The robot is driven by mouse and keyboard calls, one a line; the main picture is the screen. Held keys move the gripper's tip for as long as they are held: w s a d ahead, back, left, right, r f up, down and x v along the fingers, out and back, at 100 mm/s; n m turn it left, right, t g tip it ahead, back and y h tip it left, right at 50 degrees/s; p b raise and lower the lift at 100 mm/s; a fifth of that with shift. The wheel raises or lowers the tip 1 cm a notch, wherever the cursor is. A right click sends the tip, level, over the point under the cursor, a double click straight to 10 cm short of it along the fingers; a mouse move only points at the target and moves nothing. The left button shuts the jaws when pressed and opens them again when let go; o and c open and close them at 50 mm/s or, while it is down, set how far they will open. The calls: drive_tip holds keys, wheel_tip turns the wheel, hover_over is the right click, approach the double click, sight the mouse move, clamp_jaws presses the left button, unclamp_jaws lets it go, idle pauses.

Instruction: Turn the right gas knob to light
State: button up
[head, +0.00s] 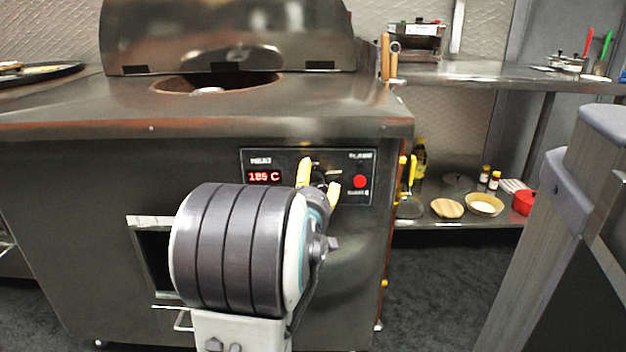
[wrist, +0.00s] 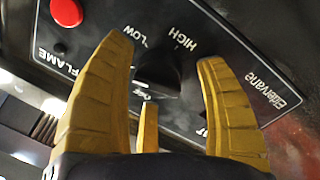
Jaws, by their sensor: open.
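The black gas knob (wrist: 158,72) sits on the dark control panel (head: 350,190) on the front of the steel tandoor. In the wrist view the words LOW, HIGH and what looks like Off stand around it; one more label is mostly hidden by a finger. My gripper (head: 318,177) is at the panel with its yellow fingers open. In the wrist view the fingers (wrist: 163,54) stand on either side of the knob, with gaps showing between them and it. I cannot tell which mark the knob points to. My arm hides part of the panel in the head view.
A red temperature display (head: 264,177) is left of the knob, and a red button (head: 360,181) is close on the right. The tandoor's lid (head: 230,35) stands raised behind. Shelves with bowls and bottles (head: 480,208) are at the right.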

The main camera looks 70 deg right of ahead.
drive_tip(key=shift+o, duration=0.2)
drive_tip(key=c, duration=1.2)
